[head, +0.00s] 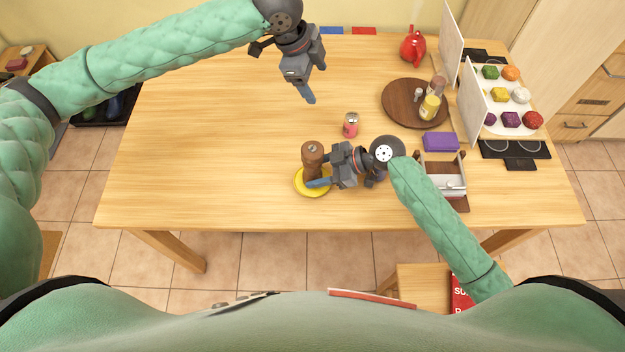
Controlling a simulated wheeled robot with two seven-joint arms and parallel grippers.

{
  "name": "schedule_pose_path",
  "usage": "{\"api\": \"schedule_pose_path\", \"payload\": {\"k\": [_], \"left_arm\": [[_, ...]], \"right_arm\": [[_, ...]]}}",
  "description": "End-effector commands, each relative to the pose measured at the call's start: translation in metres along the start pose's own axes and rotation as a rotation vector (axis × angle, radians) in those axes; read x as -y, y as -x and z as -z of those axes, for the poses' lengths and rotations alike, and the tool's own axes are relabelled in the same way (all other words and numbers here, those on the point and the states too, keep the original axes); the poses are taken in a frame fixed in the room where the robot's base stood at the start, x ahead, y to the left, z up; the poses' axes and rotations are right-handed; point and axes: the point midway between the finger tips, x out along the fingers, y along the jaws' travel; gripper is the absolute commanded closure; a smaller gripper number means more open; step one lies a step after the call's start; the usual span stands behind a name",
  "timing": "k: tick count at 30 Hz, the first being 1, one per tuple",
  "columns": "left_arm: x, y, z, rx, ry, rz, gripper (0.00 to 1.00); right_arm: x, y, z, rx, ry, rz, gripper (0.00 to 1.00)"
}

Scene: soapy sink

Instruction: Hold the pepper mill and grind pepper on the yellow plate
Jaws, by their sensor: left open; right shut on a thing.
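The brown wooden pepper mill (312,153) is upright over the yellow plate (301,189) near the front middle of the table. My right gripper (317,180) comes from the right and is shut on the mill at its lower part. I cannot tell whether the mill touches the plate or is held just above it. Part of the plate is hidden by the mill and the gripper. My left gripper (308,95) is open and empty, high above the back middle of the table, pointing down.
A pink can (351,125) stands just behind my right gripper. A round wooden board (391,103) with small jars, a red kettle (412,46), a purple block (440,142) and a wooden caddy (445,167) are to the right. The table's left half is clear.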

Motion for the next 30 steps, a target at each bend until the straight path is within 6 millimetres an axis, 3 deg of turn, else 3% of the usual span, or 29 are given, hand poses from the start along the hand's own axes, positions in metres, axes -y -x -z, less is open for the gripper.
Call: {"api": "schedule_pose_path", "payload": {"k": [6,12,20,30], "left_arm": [[-0.068,-0.003,0.022,0.082,-0.131,-0.165,0.27],[-0.101,-0.003,0.025,0.129,-0.191,-0.248,0.27],[-0.109,-0.014,0.022,0.138,-0.201,-0.265,0.27],[-0.118,-0.051,0.011,0.137,-0.199,-0.264,0.27]], "right_arm": [[0.000,0.000,-0.001,0.001,0.000,0.000,0.66],[0.000,0.000,-0.001,0.001,0.000,0.000,0.66],[0.000,0.000,0.000,0.000,0.000,0.000,0.66],[0.000,0.000,0.000,0.000,0.000,0.000,0.66]]}}
